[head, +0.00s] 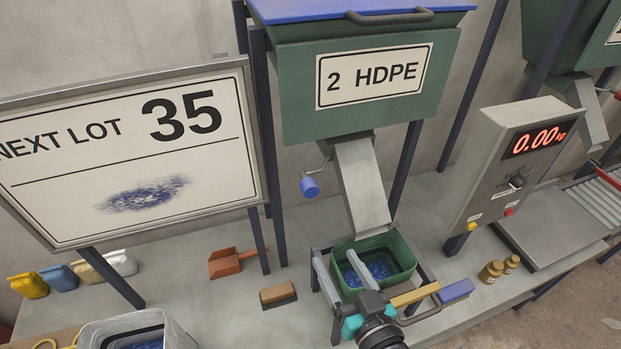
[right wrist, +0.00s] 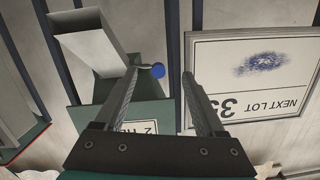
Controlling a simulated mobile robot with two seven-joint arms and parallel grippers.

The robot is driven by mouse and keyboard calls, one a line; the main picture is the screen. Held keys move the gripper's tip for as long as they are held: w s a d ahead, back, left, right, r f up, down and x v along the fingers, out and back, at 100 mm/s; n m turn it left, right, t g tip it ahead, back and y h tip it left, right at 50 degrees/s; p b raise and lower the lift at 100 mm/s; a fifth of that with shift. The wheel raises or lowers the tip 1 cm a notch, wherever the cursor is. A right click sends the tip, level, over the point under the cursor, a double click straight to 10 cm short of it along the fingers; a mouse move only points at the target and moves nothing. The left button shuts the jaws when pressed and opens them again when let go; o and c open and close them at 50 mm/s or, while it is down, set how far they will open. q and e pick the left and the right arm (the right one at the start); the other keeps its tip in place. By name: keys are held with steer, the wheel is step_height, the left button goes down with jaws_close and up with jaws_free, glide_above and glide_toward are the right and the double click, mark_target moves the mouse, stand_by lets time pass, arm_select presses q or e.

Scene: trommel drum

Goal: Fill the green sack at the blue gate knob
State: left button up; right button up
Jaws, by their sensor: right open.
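The blue gate knob (head: 310,187) hangs on a bent crank at the left of the grey chute (head: 362,185) under the 2 HDPE hopper. The green sack (head: 405,252) stands open in a dark stand below the chute mouth, with blue flakes inside. My right gripper (head: 335,256) is open and empty, its fingers in front of the sack and pointing up toward the knob. In the right wrist view, the knob (right wrist: 158,71) appears between the fingertips (right wrist: 159,76), nearer the left one; whether it lies beyond them is hard to tell. My left gripper is not in view.
A scale box (head: 510,165) reading 0.00 kg stands right of the sack. The NEXT LOT 35 board (head: 130,150) stands left of the hopper (head: 370,105).

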mark_target(315, 199)
steer(key=shift+m+t, duration=0.3)
steer(key=shift+t, duration=0.6)
steer(key=r+x, duration=0.1)
steer(key=x, duration=0.4)
steer(key=r+x, duration=0.1)
steer(key=x, duration=0.4)
steer(key=r+x, duration=0.1)
steer(key=x, duration=0.5)
steer(key=shift+w+d+r, duration=0.1)
steer(key=shift+d+r, duration=0.05)
steer(key=shift+c, duration=0.4)
jaws_close()
